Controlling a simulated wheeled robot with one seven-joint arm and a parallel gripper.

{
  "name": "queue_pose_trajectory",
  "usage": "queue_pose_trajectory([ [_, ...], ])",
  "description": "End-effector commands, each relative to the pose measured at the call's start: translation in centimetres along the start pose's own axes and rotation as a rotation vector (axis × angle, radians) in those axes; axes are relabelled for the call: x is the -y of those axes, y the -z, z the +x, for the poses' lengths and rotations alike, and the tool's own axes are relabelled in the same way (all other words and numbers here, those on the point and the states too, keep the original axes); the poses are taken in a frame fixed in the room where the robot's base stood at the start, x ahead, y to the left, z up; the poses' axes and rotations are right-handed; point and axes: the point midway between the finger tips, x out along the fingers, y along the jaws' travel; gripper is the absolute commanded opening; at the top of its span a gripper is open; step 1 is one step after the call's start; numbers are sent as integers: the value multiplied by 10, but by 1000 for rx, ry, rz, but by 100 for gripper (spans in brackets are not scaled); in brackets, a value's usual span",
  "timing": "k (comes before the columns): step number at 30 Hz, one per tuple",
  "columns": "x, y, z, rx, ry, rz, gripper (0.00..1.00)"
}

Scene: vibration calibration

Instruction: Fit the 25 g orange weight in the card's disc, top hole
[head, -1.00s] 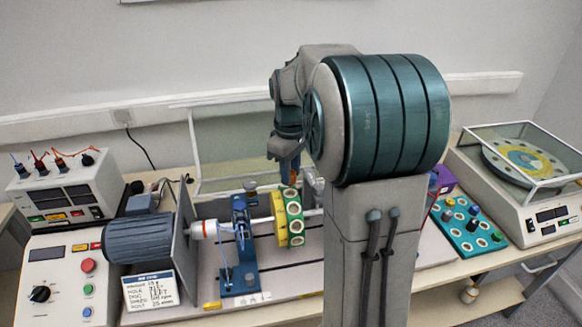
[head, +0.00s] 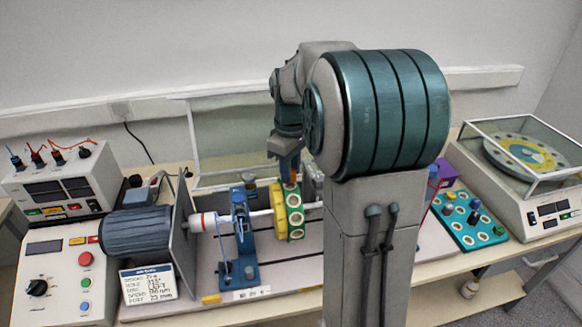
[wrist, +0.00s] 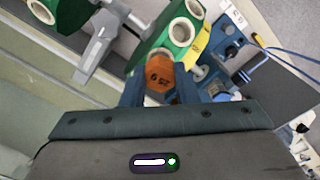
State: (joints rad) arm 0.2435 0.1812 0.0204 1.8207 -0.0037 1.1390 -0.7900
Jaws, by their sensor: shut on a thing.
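My gripper (wrist: 158,90) is shut on the orange weight (wrist: 160,77), a faceted piece with dark markings on its face. In the wrist view the weight sits between the blue fingers, right against the green disc rim. I cannot tell whether it is inside a hole. In the head view my gripper (head: 290,168) is right above the top of the green disc (head: 293,208), which has white-rimmed holes and a yellow disc (head: 278,211) on its left. The disc's top hole is hidden.
A blue bearing stand (head: 240,245) and motor (head: 146,236) are left of the discs. In the wrist view a grey bracket (wrist: 100,40) and another green ringed part (wrist: 38,30) are close by.

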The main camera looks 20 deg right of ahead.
Motion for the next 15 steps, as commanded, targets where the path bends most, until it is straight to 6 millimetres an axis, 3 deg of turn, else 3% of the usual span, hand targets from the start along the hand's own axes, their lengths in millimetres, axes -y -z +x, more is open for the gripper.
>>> queue_pose_trajectory([
  [15,0,0,4,0,0,0,6],
])
